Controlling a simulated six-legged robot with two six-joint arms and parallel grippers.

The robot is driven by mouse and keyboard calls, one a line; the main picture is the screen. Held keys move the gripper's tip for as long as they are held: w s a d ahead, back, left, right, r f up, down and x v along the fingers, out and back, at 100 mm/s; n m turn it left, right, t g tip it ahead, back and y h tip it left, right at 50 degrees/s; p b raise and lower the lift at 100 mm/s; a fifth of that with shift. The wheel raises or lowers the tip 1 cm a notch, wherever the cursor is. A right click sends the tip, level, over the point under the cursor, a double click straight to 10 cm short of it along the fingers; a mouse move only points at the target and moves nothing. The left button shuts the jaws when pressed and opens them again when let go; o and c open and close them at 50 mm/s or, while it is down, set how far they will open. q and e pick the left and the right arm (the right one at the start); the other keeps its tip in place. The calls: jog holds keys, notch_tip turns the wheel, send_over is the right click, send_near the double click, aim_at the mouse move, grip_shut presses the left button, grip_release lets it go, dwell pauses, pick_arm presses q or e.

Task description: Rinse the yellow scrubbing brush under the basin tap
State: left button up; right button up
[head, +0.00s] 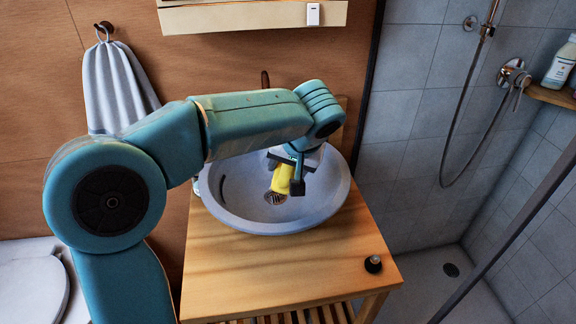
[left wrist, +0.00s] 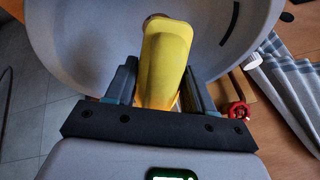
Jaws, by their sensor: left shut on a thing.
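The yellow scrubbing brush (head: 282,178) is inside the grey round basin (head: 240,214), above the drain. My left gripper (head: 297,180) reaches down into the basin and is shut on the brush. In the left wrist view the yellow brush (left wrist: 166,58) stands between the two fingers of the left gripper (left wrist: 164,85). The basin wall (left wrist: 85,35) curves around it there. The tap is mostly hidden behind my left arm; only a brownish upright piece shows above the arm. I cannot see any running water. My right gripper is not in view.
The basin stands on a wooden counter (head: 262,270) with a small dark knob-like object (head: 373,264) near its right front corner. A grey towel (head: 117,88) hangs at the left. A toilet is at lower left. A tiled shower with hose (head: 446,150) is at right.

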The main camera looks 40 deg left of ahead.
pick_arm(q)
jog(key=a, duration=0.1)
jog(key=w+a, duration=0.1)
jog(key=a+p, duration=0.1)
jog(key=shift+w+a+f, duration=0.2)
jog(key=shift+w+f, duration=0.05)
jog(key=shift+f, duration=0.15)
jog(key=w+a+f+p, duration=0.1)
jog(key=w+a+p, duration=0.1)
jog(key=a, duration=0.6)
jog(key=shift+w+f+p, duration=0.4)
jog(key=shift+w, duration=0.4)
